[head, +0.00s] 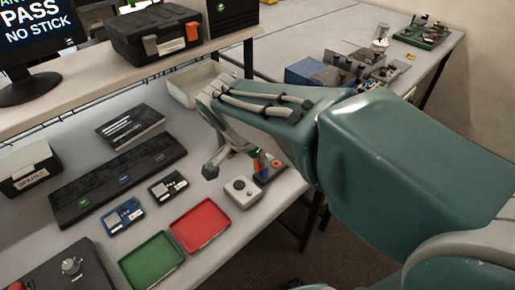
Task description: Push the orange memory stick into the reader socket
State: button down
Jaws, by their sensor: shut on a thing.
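My gripper (236,160) is low over the right part of the bench, partly hidden by my own arm. It is shut on a small orange piece, which looks like the orange memory stick (257,166). Its far end and tip are too small to make out. A small dark and blue unit (268,177), perhaps the reader with its socket, sits right at the stick. I cannot tell whether the stick is in the socket, touching it or apart from it. A green light shows close by.
A light grey box with a knob (242,191) stands just in front of the gripper. A red tray (201,225) and a green tray (151,260) lie further left. A keyboard (118,181) lies behind them. The monitor (38,35) reads "PASS" and "NO STICK".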

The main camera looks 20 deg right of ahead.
jog(key=w+a+f, duration=0.3)
jog(key=w+f, duration=0.1)
jog(key=w, duration=0.2)
jog(key=shift+f, duration=0.3)
jog(key=shift+w+a, duration=0.1)
jog(key=shift+f, duration=2.9)
jog(key=shift+f, duration=0.5)
jog(key=c, duration=0.5)
grip_release()
jog(key=shift+c, duration=0.2)
